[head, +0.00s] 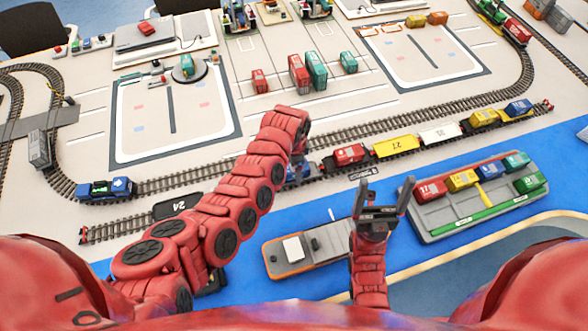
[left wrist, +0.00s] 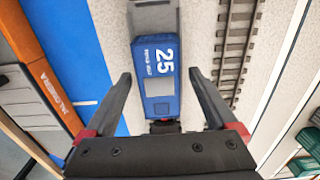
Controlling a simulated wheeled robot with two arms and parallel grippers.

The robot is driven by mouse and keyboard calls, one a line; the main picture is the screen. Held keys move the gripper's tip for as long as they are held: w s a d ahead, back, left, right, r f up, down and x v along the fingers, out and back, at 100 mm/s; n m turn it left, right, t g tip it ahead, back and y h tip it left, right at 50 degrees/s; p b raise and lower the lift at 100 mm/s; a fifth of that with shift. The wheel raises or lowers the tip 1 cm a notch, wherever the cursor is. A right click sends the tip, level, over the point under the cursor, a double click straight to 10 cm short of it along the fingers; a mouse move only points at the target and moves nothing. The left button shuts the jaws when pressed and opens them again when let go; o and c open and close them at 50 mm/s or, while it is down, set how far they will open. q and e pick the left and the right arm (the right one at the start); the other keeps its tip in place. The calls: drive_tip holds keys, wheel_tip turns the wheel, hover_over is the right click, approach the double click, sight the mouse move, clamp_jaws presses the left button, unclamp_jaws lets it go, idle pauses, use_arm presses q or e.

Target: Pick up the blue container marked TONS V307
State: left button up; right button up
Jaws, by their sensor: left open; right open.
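A blue container (left wrist: 160,103) with a white "25" and small lettering too blurred to read lies below my left gripper (left wrist: 160,78). In the left wrist view the open fingers stand on either side of it, with no contact visible. In the head view a blue piece (head: 298,173) shows partly behind my left arm's end, on the train; the left fingers are hidden there. Other blue pieces are a container (head: 518,107) at the train's right end and a vehicle (head: 107,187) at left. I cannot read V307 on any. My right gripper (head: 386,184) is open and empty.
The train also carries red (head: 350,154), yellow (head: 397,146) and white (head: 440,134) containers. A grey tray (head: 432,220) with several containers and a grey and orange barge (head: 310,248) lie on the blue mat. Track (left wrist: 233,50) runs right of the container in the left wrist view.

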use_arm(q)
clamp_jaws()
idle(0.3)
